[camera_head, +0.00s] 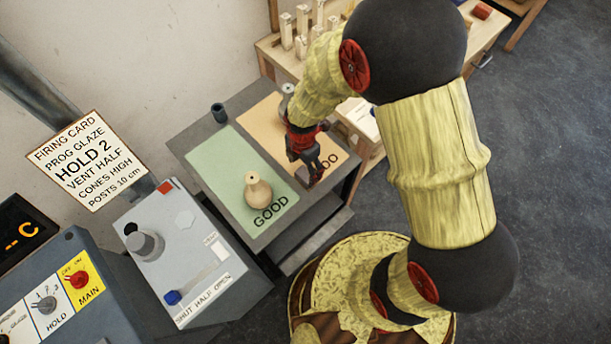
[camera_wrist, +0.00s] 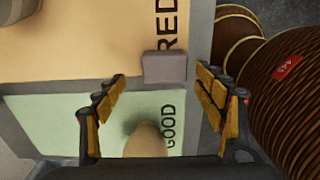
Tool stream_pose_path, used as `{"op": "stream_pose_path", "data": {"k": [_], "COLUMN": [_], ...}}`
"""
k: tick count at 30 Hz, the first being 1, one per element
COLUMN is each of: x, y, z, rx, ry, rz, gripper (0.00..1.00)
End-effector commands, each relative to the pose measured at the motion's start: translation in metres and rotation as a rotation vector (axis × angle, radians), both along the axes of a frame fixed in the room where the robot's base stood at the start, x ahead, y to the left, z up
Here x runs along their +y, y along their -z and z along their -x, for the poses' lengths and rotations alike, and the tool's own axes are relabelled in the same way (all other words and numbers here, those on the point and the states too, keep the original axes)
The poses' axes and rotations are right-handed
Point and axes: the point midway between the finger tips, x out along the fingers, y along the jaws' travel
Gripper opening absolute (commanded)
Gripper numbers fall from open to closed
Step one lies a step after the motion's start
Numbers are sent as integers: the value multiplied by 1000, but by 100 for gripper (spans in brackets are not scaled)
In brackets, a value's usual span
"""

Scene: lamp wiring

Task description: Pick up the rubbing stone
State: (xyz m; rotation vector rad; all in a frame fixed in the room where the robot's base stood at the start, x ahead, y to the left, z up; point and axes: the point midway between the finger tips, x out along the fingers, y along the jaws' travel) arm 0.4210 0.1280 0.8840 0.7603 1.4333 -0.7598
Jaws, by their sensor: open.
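The rubbing stone appears to be a small grey block (camera_wrist: 165,67) in the wrist view. It lies at the edge of the tan mat, by the letters "RED", near the boundary with the green mat. My gripper (camera_wrist: 162,82) is open, with a finger to either side of the block in the picture and nothing held. I cannot tell the height of the fingertips above it. In the head view my gripper (camera_head: 308,165) is over the front right part of the grey table, and I cannot make out the stone there.
A beige vase (camera_head: 257,193) stands on the green mat (camera_head: 215,160) marked "GOOD", close to my gripper; it also shows in the wrist view (camera_wrist: 146,142). A dark cup (camera_head: 218,112) stands at the table's back left. Another vessel (camera_head: 287,92) stands on the tan mat.

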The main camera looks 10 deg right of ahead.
Motion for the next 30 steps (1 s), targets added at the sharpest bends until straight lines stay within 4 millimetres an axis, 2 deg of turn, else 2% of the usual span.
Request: {"op": "stream_pose_path", "data": {"k": [6, 10, 17, 30], "x": [-8, -8, -8, -8], "y": [32, 45, 45, 45], "z": [3, 3, 3, 3], "rx": [3, 3, 0, 1], "ry": [1, 1, 1, 2], "rz": [1, 1, 0, 1], "gripper": [70, 70, 70, 45]}}
